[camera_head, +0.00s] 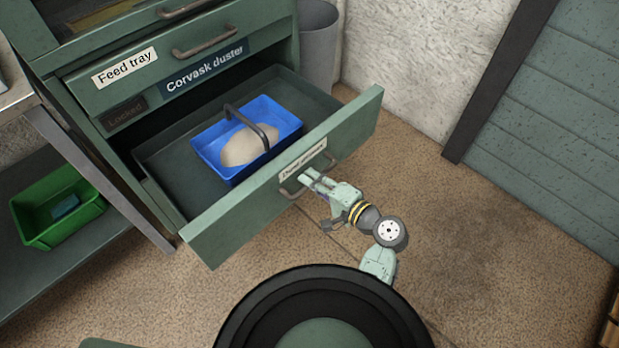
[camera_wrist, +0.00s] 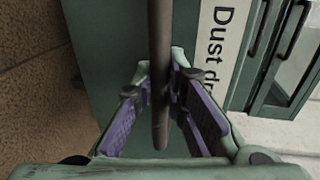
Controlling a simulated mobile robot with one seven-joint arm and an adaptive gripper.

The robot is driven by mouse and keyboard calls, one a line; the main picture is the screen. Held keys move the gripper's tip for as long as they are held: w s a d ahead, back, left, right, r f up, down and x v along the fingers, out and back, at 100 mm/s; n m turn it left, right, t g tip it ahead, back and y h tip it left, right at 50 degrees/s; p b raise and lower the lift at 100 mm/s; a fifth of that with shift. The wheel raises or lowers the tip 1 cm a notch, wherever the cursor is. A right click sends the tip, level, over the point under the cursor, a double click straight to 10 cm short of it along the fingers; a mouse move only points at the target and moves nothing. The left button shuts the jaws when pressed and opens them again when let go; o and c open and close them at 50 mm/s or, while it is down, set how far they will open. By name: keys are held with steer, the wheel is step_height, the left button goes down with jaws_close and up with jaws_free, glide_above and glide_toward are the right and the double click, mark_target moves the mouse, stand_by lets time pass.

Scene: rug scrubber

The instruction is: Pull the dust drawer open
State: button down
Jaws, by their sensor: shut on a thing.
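The dust drawer (camera_head: 222,237) is the green bottom drawer of the cabinet and stands well out from it. Its label (camera_head: 303,160) is on the front, and part of the wording "Dust dr" reads in the wrist view (camera_wrist: 218,40). My gripper (camera_head: 308,180) is at the drawer front, shut on the drawer's handle (camera_head: 290,191). In the wrist view the dark handle bar (camera_wrist: 160,60) passes between the purple-padded fingers (camera_wrist: 160,100). Inside the drawer is a blue tray (camera_head: 207,146) with a dark carrying handle and a pale heap (camera_head: 248,146).
The cabinet's upper drawer, labelled "Feed tray" (camera_head: 124,67), is shut. A "Locked" plate (camera_head: 127,114) is below it. A shelf at left holds a green bin (camera_head: 40,236). A grey bin (camera_head: 319,50) stands behind by the wall.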

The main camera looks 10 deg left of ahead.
steer(key=c, duration=1.6)
jaws_free()
